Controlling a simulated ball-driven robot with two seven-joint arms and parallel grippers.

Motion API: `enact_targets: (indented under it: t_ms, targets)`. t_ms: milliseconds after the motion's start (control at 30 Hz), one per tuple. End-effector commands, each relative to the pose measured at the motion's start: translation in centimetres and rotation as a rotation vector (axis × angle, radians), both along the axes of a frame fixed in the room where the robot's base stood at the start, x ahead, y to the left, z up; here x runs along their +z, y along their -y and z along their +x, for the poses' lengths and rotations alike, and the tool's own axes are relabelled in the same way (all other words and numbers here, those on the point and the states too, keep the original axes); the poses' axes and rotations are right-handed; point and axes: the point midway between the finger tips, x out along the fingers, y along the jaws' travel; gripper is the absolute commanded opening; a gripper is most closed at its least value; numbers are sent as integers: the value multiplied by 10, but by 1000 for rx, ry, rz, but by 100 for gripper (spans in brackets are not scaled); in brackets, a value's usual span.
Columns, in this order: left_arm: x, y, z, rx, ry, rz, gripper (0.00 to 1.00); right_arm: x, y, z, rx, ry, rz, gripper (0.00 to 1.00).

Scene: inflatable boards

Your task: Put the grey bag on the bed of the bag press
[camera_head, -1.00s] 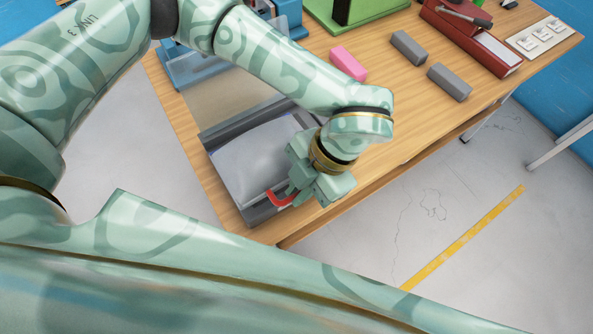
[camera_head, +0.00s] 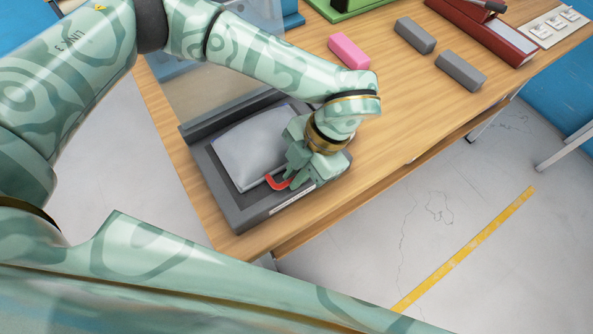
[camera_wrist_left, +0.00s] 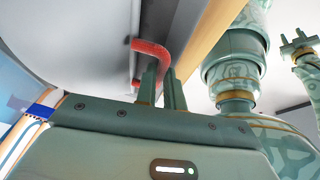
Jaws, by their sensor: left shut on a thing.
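The grey bag (camera_head: 250,150) has a pale top and a red handle (camera_head: 277,184). It is flat over the dark grey bed of the press (camera_head: 225,206), with a bare margin at the left and front. I cannot tell whether it touches the bed or hangs just above it. My left gripper (camera_head: 292,177) is shut on the red handle at the bag's front right. The left wrist view shows the handle (camera_wrist_left: 152,52) between the fingers. My right gripper (camera_wrist_left: 296,45) shows small at that view's right edge, its fingers apart and empty.
A pink block (camera_head: 349,50) and two grey blocks (camera_head: 415,35) (camera_head: 461,71) lie on the wooden table (camera_head: 400,120). A red case (camera_head: 490,32) stands at the back right. The table's front edge is close to the bed.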

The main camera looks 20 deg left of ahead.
Motion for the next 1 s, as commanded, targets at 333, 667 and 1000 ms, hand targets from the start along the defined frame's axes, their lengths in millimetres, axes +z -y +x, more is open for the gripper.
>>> enact_targets:
  t_ms: [333, 667, 1000]
  targets:
    - [-3, 0, 0, 0, 0, 0, 32, -1, -1, 0, 0, 0, 1, 36]
    - [19, 6, 5, 0, 5, -1, 32, 4, -2, 1, 0, 3, 3, 36]
    - [90, 31, 24, -1, 5, 0, 32, 14, -2, 4, 0, 10, 4, 36]
